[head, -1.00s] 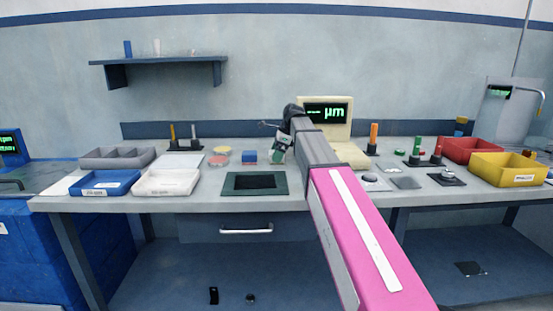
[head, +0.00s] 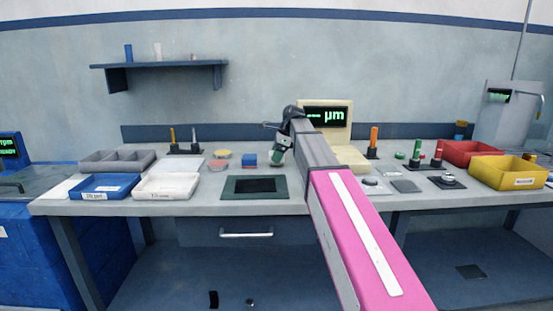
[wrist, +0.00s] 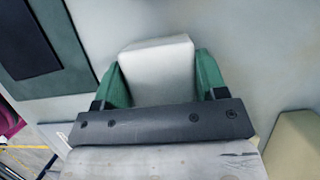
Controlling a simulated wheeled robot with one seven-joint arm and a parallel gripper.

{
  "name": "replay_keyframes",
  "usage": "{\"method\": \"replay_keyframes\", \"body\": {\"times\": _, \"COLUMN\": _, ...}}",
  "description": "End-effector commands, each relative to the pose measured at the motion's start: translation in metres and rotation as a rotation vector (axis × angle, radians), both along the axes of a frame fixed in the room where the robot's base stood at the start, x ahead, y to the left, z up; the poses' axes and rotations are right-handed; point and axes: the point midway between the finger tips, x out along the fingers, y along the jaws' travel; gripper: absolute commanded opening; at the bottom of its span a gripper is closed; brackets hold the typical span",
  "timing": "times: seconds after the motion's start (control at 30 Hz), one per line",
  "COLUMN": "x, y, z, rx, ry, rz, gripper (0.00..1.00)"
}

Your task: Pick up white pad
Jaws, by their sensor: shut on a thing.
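The white pad (wrist: 157,78) is a pale block with a flat top and rounded edges in the wrist view. My gripper (wrist: 159,66) has its two green fingers on either side of it and is shut on it. In the head view my gripper (head: 277,157) is over the middle of the bench, behind the dark green framed mat and in front of the cream display unit. The pad cannot be made out clearly there. I cannot tell whether it touches the bench.
The dark green framed mat (head: 229,187) lies in front of my gripper, with a blue block (head: 249,159) left of it. The cream display unit (head: 343,138) stands close behind on the right. Blue (head: 95,194) and white trays (head: 160,193) are left; red and yellow bins (head: 509,180) are right.

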Motion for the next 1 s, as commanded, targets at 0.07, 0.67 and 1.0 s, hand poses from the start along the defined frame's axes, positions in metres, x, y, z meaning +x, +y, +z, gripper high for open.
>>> {"method": "replay_keyframes", "body": {"times": 0.07, "x": 0.001, "y": 0.000, "z": 0.012, "rx": 0.000, "ry": -0.002, "rz": 0.000, "gripper": 0.41}}
{"method": "replay_keyframes", "body": {"times": 0.67, "x": -0.057, "y": 0.083, "z": 0.087, "rx": 0.000, "ry": 0.000, "rz": 0.001, "gripper": 0.41}}
{"method": "replay_keyframes", "body": {"times": 1.0, "x": -0.065, "y": 0.097, "z": 0.098, "rx": 0.000, "ry": 0.000, "rz": -0.001, "gripper": 0.41}}
